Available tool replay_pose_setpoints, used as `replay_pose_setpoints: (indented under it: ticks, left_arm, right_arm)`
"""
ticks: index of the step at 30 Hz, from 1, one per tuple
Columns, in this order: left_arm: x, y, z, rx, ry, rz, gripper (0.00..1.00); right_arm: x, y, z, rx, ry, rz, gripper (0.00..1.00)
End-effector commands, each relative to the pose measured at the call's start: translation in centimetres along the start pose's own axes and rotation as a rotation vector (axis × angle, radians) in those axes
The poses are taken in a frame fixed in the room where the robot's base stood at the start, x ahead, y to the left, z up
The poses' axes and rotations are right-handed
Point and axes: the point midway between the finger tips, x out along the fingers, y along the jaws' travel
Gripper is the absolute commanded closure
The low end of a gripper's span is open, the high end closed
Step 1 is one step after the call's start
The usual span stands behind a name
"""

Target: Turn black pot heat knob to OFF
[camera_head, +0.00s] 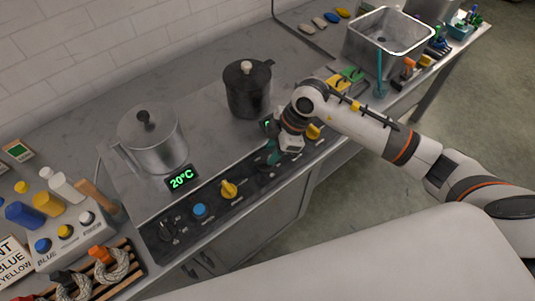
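The black pot (248,92) stands on the right half of the metal cooktop, its lid on. Its temperature display (268,122) is mostly hidden by my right wrist. On the front control panel below it, a dark knob (265,170) sits just under my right gripper (272,159), and a yellow knob (314,131) is to the right of the wrist. My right gripper points down at the panel, at or close to the dark knob. Its fingers are small and dark, so contact and opening are unclear. My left gripper is not in view.
A silver pot (153,140) stands at left behind a display (182,178) reading 20°C. Its black (167,231), blue (199,210) and yellow (229,188) knobs line the panel. Bottles and a button box (75,240) are at far left; a metal basin (390,40) is at right.

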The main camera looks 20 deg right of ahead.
Motion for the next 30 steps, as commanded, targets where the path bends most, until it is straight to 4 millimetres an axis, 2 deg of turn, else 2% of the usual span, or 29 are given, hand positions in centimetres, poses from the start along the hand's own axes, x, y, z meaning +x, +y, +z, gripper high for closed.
replay_pose_setpoints:
  ticks: [3, 7, 18, 25, 30]
  left_arm:
    - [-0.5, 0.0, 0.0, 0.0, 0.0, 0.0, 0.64]
    - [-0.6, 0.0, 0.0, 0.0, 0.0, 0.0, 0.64]
    - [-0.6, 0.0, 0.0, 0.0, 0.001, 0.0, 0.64]
    - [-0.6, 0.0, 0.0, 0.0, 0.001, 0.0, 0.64]
    - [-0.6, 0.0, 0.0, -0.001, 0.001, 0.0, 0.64]
  right_arm:
    - [1.8, 0.1, 0.1, 0.001, -0.001, 0.002, 0.65]
    - [3.2, 0.1, 0.1, -0.001, -0.001, 0.001, 0.65]
    - [3.8, 0.0, 0.0, -0.002, -0.001, 0.0, 0.65]
    - [3.8, 0.0, 0.0, -0.002, -0.001, 0.0, 1.0]
    - [3.8, 0.0, 0.1, -0.004, -0.001, 0.001, 1.0]
